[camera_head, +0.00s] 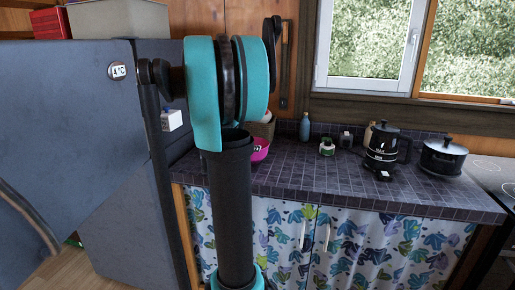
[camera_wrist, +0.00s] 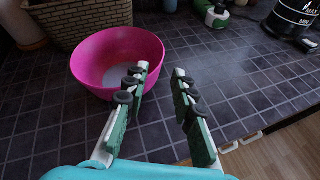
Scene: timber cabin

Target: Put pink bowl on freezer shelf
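The pink bowl (camera_wrist: 90,62) stands upright on the dark tiled counter in the wrist view. In the head view only part of the bowl (camera_head: 261,151) shows beside my arm. My gripper (camera_wrist: 161,76) is open and empty, its fingers spread over the counter at the bowl's right side. The left finger overlaps the bowl's right rim in the picture; I cannot tell whether it touches. My arm hides the gripper in the head view. The dark grey fridge (camera_head: 95,130) stands at the left with a 4 °C display. No freezer shelf shows.
A wicker basket (camera_wrist: 95,22) stands right behind the bowl. A black kettle (camera_head: 382,150), a pot (camera_head: 442,158) and a blue bottle (camera_head: 305,127) stand on the counter (camera_head: 330,185). The counter's front edge lies close to the gripper; its middle is clear.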

